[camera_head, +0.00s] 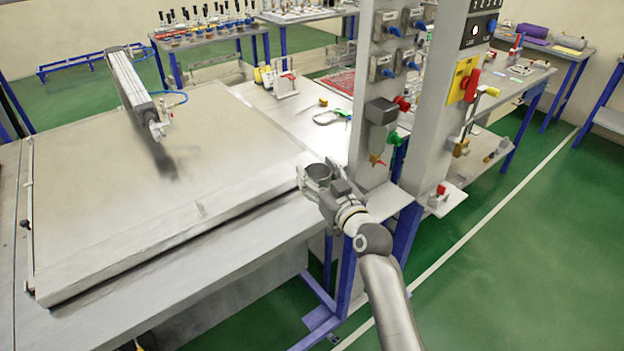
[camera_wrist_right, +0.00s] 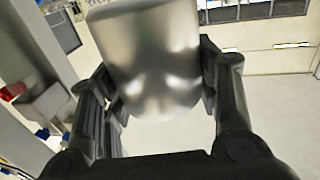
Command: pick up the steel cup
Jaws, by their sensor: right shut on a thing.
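The steel cup (camera_head: 317,171) is in my right gripper (camera_head: 320,182), seen in the head view by the right end of the large flat lid. Its dark round opening faces up towards the head camera. In the right wrist view the shiny cup (camera_wrist_right: 150,55) fills the upper middle, with one black finger of the gripper (camera_wrist_right: 157,88) against each side. The gripper is shut on the cup. The head view does not clearly show how far the cup is above the surface below. My left gripper is in neither view.
The large flat lid (camera_head: 120,205) with a pneumatic cylinder (camera_head: 132,82) covers the left bench. A grey post (camera_head: 372,130) with valves and knobs stands close to my right gripper. Green floor (camera_head: 510,270) is free at the right.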

